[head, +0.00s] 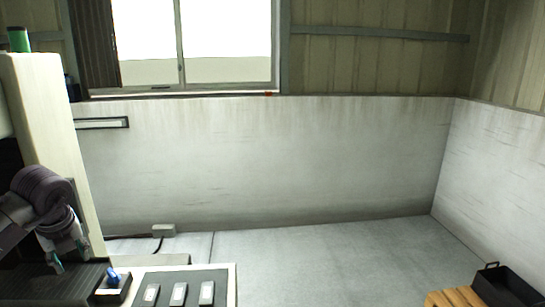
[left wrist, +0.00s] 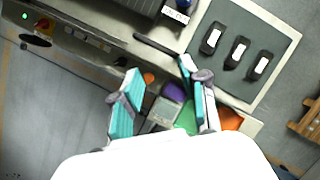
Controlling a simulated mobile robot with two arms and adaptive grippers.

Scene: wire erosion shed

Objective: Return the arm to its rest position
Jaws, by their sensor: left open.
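My left gripper (head: 69,256) is at the left edge of the head view, above a dark ribbed surface (head: 50,282) beside the machine. Its two teal-lined fingers are spread apart with nothing between them. In the left wrist view the same gripper (left wrist: 161,68) is open, with the bench front and several coloured items, orange, purple (left wrist: 173,91) and green, showing below and between its fingers. The fingers hide part of these items. My right gripper is in neither view.
Three dark pieces with white labels lie on a grey mat (head: 166,280) on a white-edged table. Left of it is a small black box (head: 113,289) with something blue. A black crate (head: 507,288) stands on wood at lower right. The middle floor is clear.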

